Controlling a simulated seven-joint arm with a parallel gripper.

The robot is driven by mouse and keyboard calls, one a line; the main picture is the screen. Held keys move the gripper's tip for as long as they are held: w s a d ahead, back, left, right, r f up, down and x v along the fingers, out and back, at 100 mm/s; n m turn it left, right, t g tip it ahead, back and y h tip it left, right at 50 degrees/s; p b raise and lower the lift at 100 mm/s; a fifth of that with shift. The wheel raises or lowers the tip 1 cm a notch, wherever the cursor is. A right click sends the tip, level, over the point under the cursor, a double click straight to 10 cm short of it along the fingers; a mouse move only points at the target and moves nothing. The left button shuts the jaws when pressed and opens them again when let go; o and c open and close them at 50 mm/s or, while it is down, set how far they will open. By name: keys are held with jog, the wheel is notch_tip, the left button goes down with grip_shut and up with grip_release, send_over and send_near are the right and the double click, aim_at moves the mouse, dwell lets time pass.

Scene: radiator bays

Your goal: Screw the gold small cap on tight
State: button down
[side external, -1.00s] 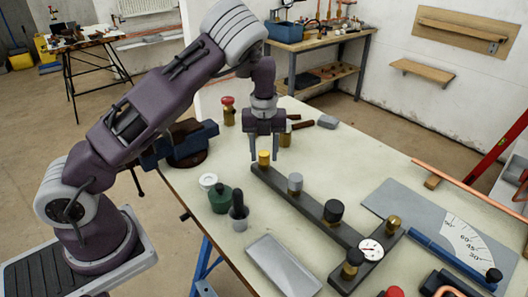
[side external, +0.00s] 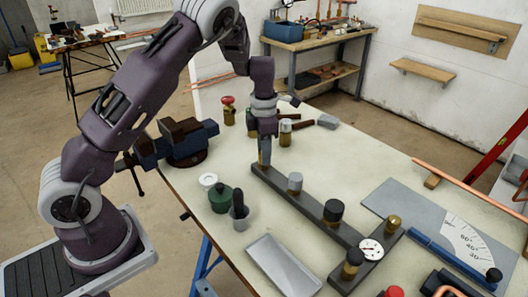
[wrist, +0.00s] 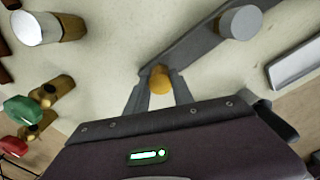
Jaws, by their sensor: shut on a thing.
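The small gold cap (wrist: 160,82) sits at one end of a dark bar (side external: 312,206). In the wrist view it lies between my two fingers. My gripper (side external: 264,156) points straight down over that end of the bar and is shut on the cap. In the side view the fingers hide nearly all of the cap. I cannot tell how tightly the cap is seated on its fitting. A grey cap (side external: 295,183) stands farther along the bar; it also shows in the wrist view (wrist: 240,22).
A black cap (side external: 333,210), a gauge (side external: 371,249) and a brass fitting (side external: 394,222) stand along the bar assembly. A grey tray (side external: 283,266) lies in front. A vise (side external: 182,140) is at the left edge.

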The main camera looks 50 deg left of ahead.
jog(key=m, duration=0.6)
jog(key=shift+m, duration=0.3)
jog(key=m, duration=0.3)
jog(key=shift+m, duration=0.3)
jog(key=m, duration=0.5)
jog(key=shift+m, duration=0.4)
jog(key=c, duration=1.3)
grip_release()
